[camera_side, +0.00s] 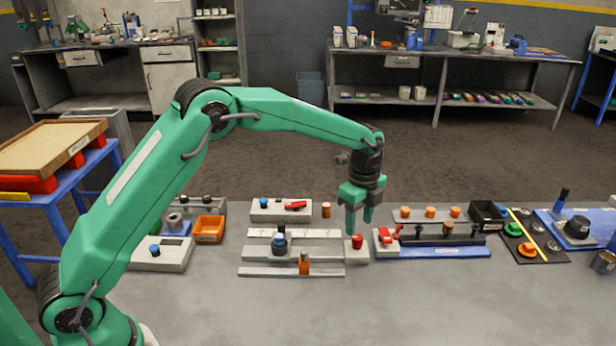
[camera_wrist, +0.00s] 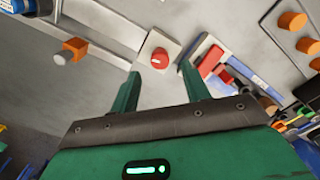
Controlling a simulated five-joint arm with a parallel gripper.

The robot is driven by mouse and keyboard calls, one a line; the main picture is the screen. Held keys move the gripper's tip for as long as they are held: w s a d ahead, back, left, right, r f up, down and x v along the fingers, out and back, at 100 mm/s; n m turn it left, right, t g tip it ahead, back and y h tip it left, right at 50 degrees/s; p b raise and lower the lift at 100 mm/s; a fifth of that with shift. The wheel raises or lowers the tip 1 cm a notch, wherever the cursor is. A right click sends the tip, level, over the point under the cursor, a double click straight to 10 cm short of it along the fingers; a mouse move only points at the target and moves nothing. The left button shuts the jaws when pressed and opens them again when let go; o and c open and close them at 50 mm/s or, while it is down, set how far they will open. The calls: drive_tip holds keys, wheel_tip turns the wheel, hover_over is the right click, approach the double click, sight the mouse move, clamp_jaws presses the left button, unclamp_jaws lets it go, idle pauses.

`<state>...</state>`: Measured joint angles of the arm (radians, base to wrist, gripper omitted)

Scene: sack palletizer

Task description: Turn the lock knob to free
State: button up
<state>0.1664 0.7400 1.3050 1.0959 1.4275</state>
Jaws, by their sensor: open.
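A red round knob (camera_side: 357,242) stands on a pale grey block (camera_side: 357,256) at the right end of the slide rails. In the wrist view the knob (camera_wrist: 160,58) shows a small white mark on its top; no lettering is readable. My gripper (camera_side: 358,224) points down just above the knob, with its green fingers apart and nothing between them. In the wrist view the fingertips (camera_wrist: 159,70) lie to either side of the knob, and I see no contact.
A red lever clamp (camera_side: 388,236) stands close to the right of the knob. Left are rails with a blue-topped slider (camera_side: 279,240) and an orange block (camera_side: 304,263). An orange cylinder (camera_side: 326,210) stands behind. The bench front (camera_side: 430,305) is clear.

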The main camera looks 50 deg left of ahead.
sight(357, 237)
drive_tip(key=shift+f, duration=2.85)
drive_tip(key=c, duration=1)
